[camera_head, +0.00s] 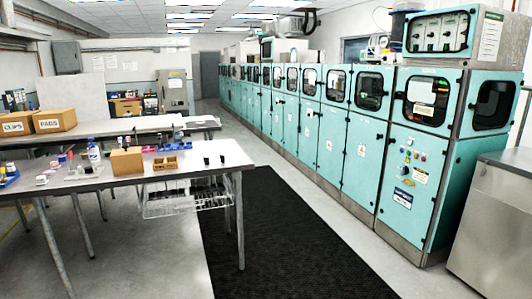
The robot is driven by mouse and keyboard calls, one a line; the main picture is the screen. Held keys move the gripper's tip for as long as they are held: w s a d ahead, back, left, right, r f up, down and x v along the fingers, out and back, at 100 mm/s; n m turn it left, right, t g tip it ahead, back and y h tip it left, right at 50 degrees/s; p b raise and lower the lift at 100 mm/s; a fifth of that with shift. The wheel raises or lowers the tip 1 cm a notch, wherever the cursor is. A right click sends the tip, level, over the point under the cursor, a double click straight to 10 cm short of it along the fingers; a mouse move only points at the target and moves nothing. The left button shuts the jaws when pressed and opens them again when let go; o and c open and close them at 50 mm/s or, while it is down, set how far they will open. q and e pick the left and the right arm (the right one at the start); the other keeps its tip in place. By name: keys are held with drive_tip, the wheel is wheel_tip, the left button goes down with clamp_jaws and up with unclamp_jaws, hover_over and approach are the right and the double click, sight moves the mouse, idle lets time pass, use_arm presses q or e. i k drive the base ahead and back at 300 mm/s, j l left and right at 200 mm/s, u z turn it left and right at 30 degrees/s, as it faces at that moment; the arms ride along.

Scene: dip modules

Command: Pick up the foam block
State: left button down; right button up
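No object can be told for certain as the foam block. A plain tan block-shaped object (127,161) stands on the near metal table (205,172); at this size I cannot tell whether it is foam or a small carton. Two small dark upright pieces stand near the table's right end, one (207,161) left of the other (222,159). Neither of my grippers is in view.
An orange-brown divided tray (165,163), a white bottle (94,153) and several small items share the table. Cartons marked CLIPS (17,123) and PADS (55,121) stand behind. A black floor mat (275,235) lies clear before teal cabinets (360,150). A wire basket (185,199) hangs under the table.

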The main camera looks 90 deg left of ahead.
sight(207, 162)
drive_tip(key=j+u, duration=0.2)
drive_tip(key=u, duration=0.25)
drive_tip(key=j+u, duration=0.25)
drive_tip(key=u, duration=0.2)
drive_tip(key=j+u, duration=0.2)
drive_tip(key=u, duration=0.2)
drive_tip(key=i+j+u, duration=0.1)
drive_tip(key=u, duration=0.35)
drive_tip(key=i+j+u, duration=0.1)
drive_tip(key=j+u, duration=0.15)
drive_tip(key=u, duration=0.2)
drive_tip(key=i+j+u, duration=0.55)
drive_tip(key=i, duration=0.25)
drive_tip(key=i+j+u, duration=0.25)
drive_tip(key=i, duration=0.5)
